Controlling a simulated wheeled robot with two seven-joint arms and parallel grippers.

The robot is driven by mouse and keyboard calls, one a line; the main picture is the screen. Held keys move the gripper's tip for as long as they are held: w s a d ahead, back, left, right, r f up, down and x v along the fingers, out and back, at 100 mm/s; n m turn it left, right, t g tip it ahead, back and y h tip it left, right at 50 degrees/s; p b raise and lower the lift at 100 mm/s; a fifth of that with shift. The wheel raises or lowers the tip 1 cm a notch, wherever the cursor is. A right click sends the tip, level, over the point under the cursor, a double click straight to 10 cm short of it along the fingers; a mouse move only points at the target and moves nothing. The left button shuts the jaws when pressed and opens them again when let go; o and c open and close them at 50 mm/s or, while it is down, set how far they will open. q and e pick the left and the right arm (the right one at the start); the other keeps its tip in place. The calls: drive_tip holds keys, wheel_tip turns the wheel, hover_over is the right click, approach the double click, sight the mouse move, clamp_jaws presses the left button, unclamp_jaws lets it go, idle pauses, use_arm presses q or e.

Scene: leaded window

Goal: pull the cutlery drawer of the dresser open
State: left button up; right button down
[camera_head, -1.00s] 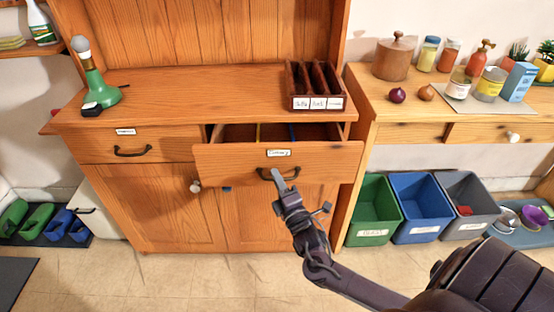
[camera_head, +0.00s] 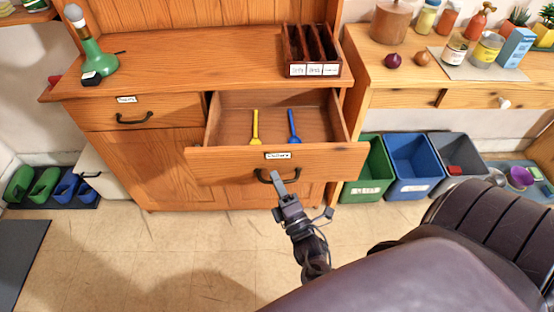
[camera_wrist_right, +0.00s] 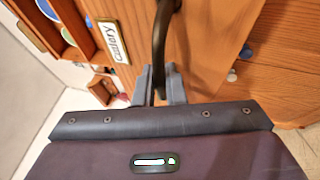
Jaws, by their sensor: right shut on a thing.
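The cutlery drawer (camera_head: 310,160) of the wooden dresser (camera_head: 165,155) stands well out from the body, with its inside showing. A yellow spoon-like piece (camera_head: 255,128) and a blue one (camera_head: 293,127) lie apart in it. Its label (camera_head: 278,155) reads "Cutlery", and it also shows in the right wrist view (camera_wrist_right: 113,41). My right gripper (camera_head: 277,180) is at the dark bow handle (camera_head: 262,177) on the drawer front. In the right wrist view the fingers (camera_wrist_right: 158,88) are shut on the handle (camera_wrist_right: 160,45). My left gripper is not in view.
A dark divided box (camera_head: 312,50) and a green lamp-like object (camera_head: 90,55) stand on the dresser top. Green (camera_head: 368,178), blue (camera_head: 414,165) and grey bins stand right of the dresser. The floor in front (camera_head: 160,250) is clear.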

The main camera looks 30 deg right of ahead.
drive_tip(key=c, duration=1.5)
unclamp_jaws()
drive_tip(key=v, duration=0.7)
drive_tip(key=shift+s+b, duration=0.4)
drive_tip(key=shift+b, duration=0.05)
drive_tip(key=shift+f, duration=0.15)
